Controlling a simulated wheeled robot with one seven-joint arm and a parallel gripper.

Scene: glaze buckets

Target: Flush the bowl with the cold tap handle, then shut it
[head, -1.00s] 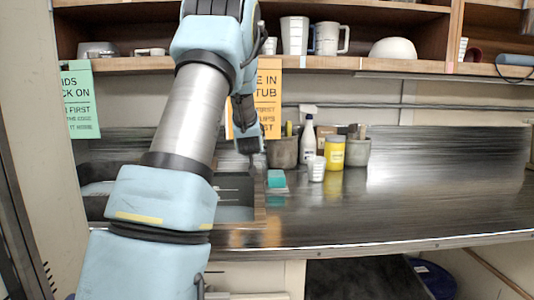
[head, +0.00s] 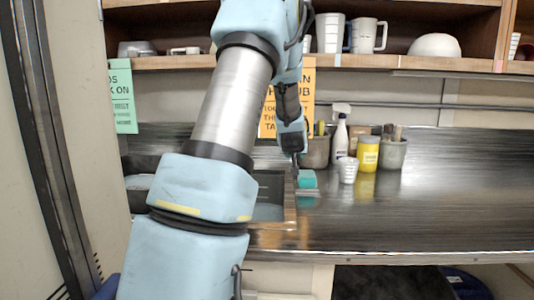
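The sink bowl (head: 268,212) is set into the dark counter at left in the head view. My arm crosses in front of it and hides most of it. A strip of its left side shows beyond my arm. I can make out neither the tap nor its cold handle. My gripper (head: 295,160) points down at the sink's back right side, near a teal sponge (head: 307,179). It is small and dark, so I cannot tell whether its fingers are open or touching anything.
A white spray bottle (head: 340,135), white cup (head: 348,170), yellow jar (head: 368,153) and grey tool pots stand right of the sink. A shelf (head: 400,63) with jugs and an upturned white bowl (head: 435,46) runs above. The counter's right side (head: 460,190) is clear.

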